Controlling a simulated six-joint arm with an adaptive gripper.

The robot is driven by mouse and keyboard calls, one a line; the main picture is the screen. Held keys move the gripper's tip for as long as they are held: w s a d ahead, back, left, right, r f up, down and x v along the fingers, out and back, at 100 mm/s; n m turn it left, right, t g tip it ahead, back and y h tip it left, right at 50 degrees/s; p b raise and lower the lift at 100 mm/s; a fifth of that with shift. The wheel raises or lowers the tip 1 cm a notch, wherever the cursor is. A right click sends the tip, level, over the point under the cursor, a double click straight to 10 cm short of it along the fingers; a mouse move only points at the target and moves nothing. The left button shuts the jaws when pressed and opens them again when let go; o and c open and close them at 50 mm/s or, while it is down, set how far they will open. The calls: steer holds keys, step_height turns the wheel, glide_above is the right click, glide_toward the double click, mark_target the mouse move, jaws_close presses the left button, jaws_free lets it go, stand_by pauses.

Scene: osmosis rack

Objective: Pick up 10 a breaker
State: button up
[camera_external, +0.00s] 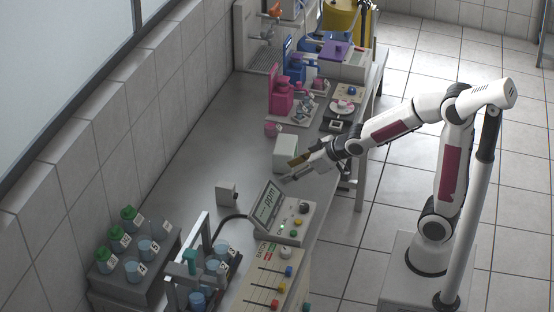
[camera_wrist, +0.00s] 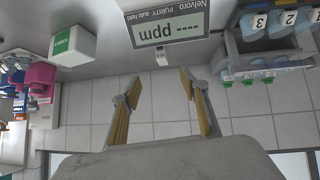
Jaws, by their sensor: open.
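My gripper (camera_external: 290,170) is open and empty above the bench, beside a white box; its two fingers also show spread apart in the wrist view (camera_wrist: 159,77). Blue beakers with white number labels stand in a grey rack (camera_external: 112,289) at the lower left; one of them is the front beaker (camera_external: 134,272). More blue beakers, such as this one (camera_external: 197,299), stand in a second rack at the bottom. In the wrist view, beakers (camera_wrist: 253,29) at the upper right appear upside down, with labels reading 2 and 3. I cannot make out a label reading 10. The gripper is well apart from all beakers.
The ppm meter (camera_external: 271,207) stands between my gripper and the beakers, with a slider panel (camera_external: 266,286) in front. The white box (camera_external: 285,153) is close to my gripper. Pink bottles (camera_external: 281,99) stand farther back.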

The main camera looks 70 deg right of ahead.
steer(key=shift+t+y, duration=0.3)
steer(key=shift+t, duration=0.5)
steer(key=x, duration=0.6)
steer(key=d+x, duration=0.1)
steer(key=x, duration=0.2)
steer(key=shift+r, duration=0.1)
steer(key=t+y, duration=0.1)
steer(key=t, duration=0.1)
glide_toward(231, 185)
steer(key=shift+w+a+f, duration=0.1)
steer(key=shift+w+f, duration=0.25)
steer(key=shift+f, duration=0.4)
steer(key=shift+x, duration=1.2)
steer(key=shift+w, duration=0.15)
steer(key=shift+w, duration=0.1)
steer(key=shift+w+f, duration=0.1)
steer(key=shift+w, duration=1.25)
steer(key=shift+x, duration=1.2)
